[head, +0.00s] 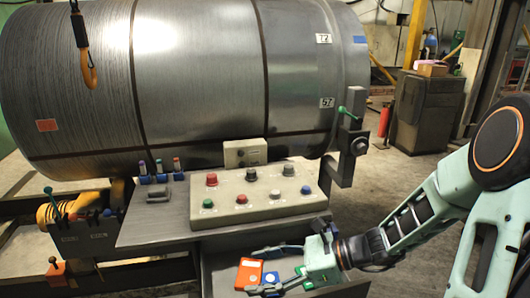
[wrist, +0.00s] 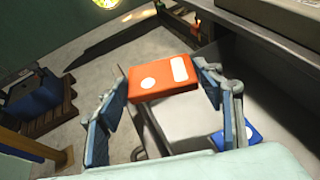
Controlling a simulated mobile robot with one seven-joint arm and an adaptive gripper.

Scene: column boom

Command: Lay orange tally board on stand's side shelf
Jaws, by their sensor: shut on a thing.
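The orange tally board (head: 250,273), with white patches on its face, is between the fingers of my gripper (head: 256,270). In the wrist view the board (wrist: 150,87) spans the gap between both fingertips (wrist: 163,78), and my gripper is shut on it by its two ends. A grey side shelf (wrist: 185,120) is below and nearer than the board in the wrist view; the head view shows it below the control panel, partly hidden by my gripper. I cannot tell whether the board touches the shelf.
A blue card (wrist: 245,131) lies at the shelf's right side, close to my right finger. The control panel (head: 255,195) with several buttons stands above the shelf, before a large steel drum (head: 200,80). A green-knobbed lever post (head: 345,145) rises at the panel's right.

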